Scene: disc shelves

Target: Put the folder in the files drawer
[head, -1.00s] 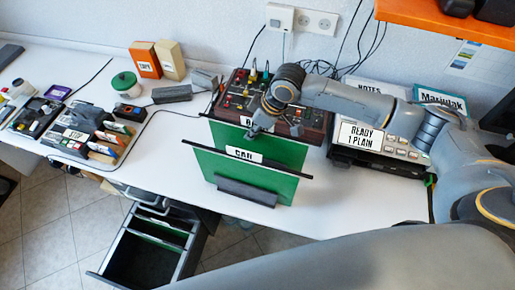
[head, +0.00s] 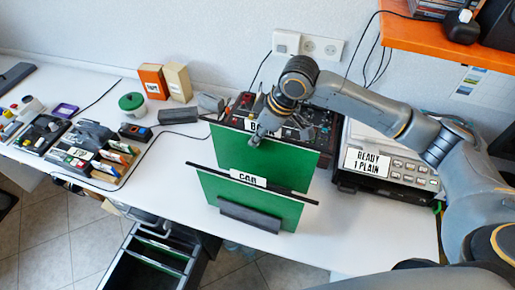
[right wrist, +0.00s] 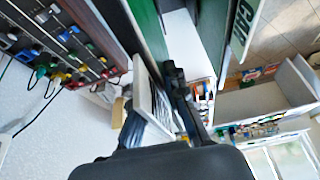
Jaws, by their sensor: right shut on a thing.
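A green hanging folder (head: 290,152) with a dark top bar and a white label starting with "B" stands upright behind another green folder (head: 245,198) labelled "CAR". My right gripper (head: 254,141) is shut on the rear folder at its top, beside the label, partly covering it. In the right wrist view, the rear folder (right wrist: 147,28) and the "CAR" folder (right wrist: 212,25) show at the top. The "CAR" folder stands in a grey holder (head: 250,217) on the desk. An open dark drawer (head: 150,265) is at the lower left; its lower part is cut off. My left gripper is out of view.
A labelled machine (head: 390,165) stands to the right. Stationery trays (head: 105,150) and boxes (head: 151,82) are at the left. An orange shelf (head: 425,38) overhangs the upper right.

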